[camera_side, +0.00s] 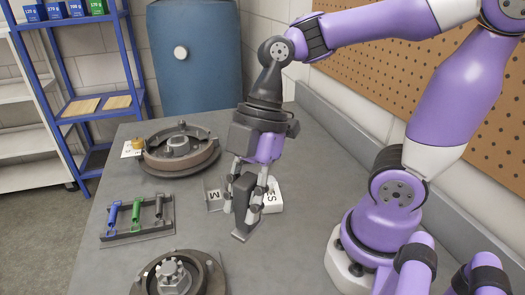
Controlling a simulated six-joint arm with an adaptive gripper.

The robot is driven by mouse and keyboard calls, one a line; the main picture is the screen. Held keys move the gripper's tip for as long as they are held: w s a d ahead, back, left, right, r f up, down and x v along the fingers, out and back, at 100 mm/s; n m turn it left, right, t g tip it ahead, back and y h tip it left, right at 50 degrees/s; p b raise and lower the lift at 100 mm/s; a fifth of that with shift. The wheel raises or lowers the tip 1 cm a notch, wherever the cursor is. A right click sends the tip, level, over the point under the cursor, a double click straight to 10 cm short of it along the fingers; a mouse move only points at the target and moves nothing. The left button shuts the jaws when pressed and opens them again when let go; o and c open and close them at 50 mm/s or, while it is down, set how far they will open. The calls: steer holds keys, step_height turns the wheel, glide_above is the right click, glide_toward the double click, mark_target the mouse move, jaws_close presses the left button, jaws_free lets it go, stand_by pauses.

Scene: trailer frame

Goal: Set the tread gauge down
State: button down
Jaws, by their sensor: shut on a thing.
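My gripper (243,206) points down over the middle of the grey workbench (120,198). Its fingers are shut on a dark grey upright piece, which I take to be the tread gauge (243,192). The gauge's lower end (240,236) reaches down close to the bench top. I cannot tell whether it touches the surface. The fingers hide parts of its sides.
Behind the gripper are a grey plate marked M (214,196) and a white lettered block (273,197). Brake drums stand at the back (180,147) and front (173,277). A rack (136,238) holds blue, green and grey tools at left. A pegboard (400,70) wall is right.

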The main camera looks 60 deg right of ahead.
steer(key=w+d+m+t+h, duration=0.2)
steer(key=w+d+m+h, duration=0.3)
steer(key=d+m, duration=0.65)
steer(key=w+d+m+t+h, duration=0.1)
steer(key=w+d+m+h, duration=0.1)
steer(key=w+d+m, duration=0.75)
steer(key=s+d+m+g+h, duration=0.25)
steer(key=s+d+m, duration=0.35)
steer(key=d+m, duration=0.7)
steer(key=shift+m+g+y, duration=0.25)
steer(key=shift+m+g, duration=0.15)
steer(key=shift+g, duration=0.05)
steer(key=shift+s+d+f, duration=0.95)
steer(key=shift+d+f, duration=0.75)
steer(key=shift+d, duration=0.1)
steer(key=shift+s+d+f, duration=0.95)
steer(key=shift+d+f, duration=0.8)
steer(key=shift+d, duration=0.1)
steer(key=shift+s+d+f, duration=0.95)
steer(key=shift+d+f, duration=0.75)
steer(key=shift+d, duration=0.1)
steer(key=shift+f, duration=0.15)
steer(key=c, duration=0.7)
jaws_free()
